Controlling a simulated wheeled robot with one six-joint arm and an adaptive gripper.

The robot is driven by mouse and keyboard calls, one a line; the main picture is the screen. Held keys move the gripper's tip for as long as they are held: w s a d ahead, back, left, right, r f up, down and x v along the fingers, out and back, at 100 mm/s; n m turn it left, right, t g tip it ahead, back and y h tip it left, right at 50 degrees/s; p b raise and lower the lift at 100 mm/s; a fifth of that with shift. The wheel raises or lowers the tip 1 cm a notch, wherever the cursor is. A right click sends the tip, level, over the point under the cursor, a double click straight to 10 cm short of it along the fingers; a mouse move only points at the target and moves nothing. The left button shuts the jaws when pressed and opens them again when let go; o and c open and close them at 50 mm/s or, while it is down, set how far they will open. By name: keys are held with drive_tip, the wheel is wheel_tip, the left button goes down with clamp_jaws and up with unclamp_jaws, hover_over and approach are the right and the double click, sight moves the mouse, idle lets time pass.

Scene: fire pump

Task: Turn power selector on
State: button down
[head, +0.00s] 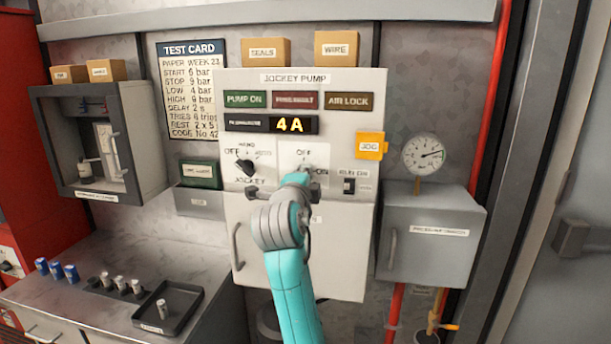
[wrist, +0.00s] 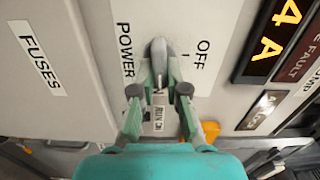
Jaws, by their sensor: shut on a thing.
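The power selector's white plate (head: 291,152) is on the jockey pump panel, with OFF at its top and ON at its right. My gripper (head: 297,180) is in front of this plate and hides most of the knob. In the wrist view, my gripper (wrist: 163,82) is shut on the grey selector knob (wrist: 158,48), with a finger on either side. The OFF and POWER labels show beside the knob. I cannot tell clearly which mark the knob points to.
The jockey selector (head: 245,166) is close on the left. The display (head: 290,125) above reads 4 A. A pressure gauge (head: 423,155) stands further right.

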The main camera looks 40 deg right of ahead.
drive_tip(key=shift+f+m, duration=0.1)
drive_tip(key=shift+m, duration=0.3)
drive_tip(key=c, duration=1.2)
unclamp_jaws()
drive_tip(key=v, duration=1.2)
drive_tip(key=shift+s, duration=0.1)
